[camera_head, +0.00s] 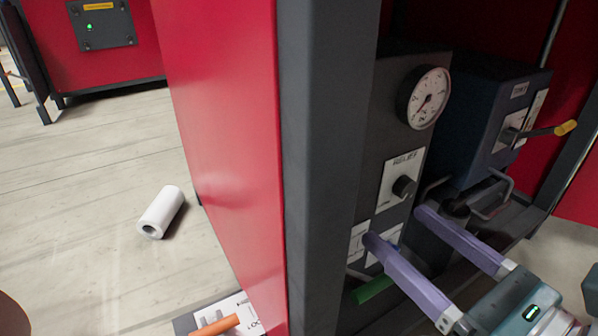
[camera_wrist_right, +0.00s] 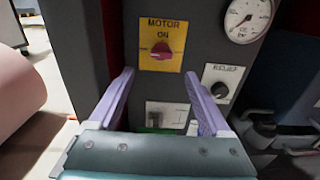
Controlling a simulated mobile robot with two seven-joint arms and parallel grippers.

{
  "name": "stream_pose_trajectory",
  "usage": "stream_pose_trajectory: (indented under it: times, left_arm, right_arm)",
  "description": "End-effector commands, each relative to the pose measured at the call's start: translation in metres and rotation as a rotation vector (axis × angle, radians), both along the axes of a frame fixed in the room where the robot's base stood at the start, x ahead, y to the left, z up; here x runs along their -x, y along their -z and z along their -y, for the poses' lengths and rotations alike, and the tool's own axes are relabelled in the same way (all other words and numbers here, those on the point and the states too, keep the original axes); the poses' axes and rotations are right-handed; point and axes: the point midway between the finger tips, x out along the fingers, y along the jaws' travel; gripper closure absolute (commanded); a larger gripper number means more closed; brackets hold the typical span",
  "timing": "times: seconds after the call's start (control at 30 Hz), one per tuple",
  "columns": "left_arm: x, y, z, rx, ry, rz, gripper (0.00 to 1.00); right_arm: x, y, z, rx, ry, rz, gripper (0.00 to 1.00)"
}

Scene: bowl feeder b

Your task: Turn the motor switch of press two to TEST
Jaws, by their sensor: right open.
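In the right wrist view, the motor switch (camera_wrist_right: 162,50) is a red knob on a yellow plate marked MOTOR and ON, on a dark press panel. Its exact pointing direction is hard to read, and no TEST marking is legible. In the head view the switch is hidden, apparently behind the dark post. My right gripper (camera_head: 395,225) is open and empty, its two purple fingers pointing at the panel. In the right wrist view its fingertips (camera_wrist_right: 160,78) are spread to either side and below the switch, apart from it. My left gripper is not in view.
A round gauge (camera_head: 424,97) and a black RELIEF knob (camera_head: 404,186) are right of the post (camera_head: 325,130). A blue box (camera_head: 490,115) has a yellow-tipped lever (camera_head: 565,128). An orange handle (camera_head: 216,326) is low, left of the post. A white roll (camera_head: 161,212) lies on the floor.

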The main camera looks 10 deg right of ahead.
Motion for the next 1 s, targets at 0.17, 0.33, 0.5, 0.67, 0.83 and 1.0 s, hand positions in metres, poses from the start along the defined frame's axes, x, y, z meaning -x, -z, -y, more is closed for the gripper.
stream_pose_trajectory:
  times: [0.17, 0.33, 0.5, 0.67, 0.83, 1.0]
  left_arm:
    - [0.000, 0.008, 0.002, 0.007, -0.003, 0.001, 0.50]
    - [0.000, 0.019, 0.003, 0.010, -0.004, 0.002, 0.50]
    - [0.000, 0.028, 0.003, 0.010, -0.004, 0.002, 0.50]
    - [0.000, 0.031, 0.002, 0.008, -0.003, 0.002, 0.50]
    - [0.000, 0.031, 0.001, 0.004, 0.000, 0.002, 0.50]
    - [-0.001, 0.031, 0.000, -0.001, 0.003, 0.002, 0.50]
  right_arm:
    - [-0.020, 0.000, -0.008, 0.009, -0.007, 0.010, 0.18]
    - [-0.052, 0.001, -0.020, 0.008, -0.006, 0.010, 0.18]
    - [-0.078, 0.001, -0.029, 0.006, -0.005, 0.007, 0.18]
    - [-0.089, -0.001, -0.033, 0.004, -0.004, 0.006, 0.18]
    - [-0.092, -0.001, -0.034, 0.005, -0.003, 0.004, 0.18]
    - [-0.091, -0.001, -0.034, 0.004, -0.003, 0.004, 0.23]
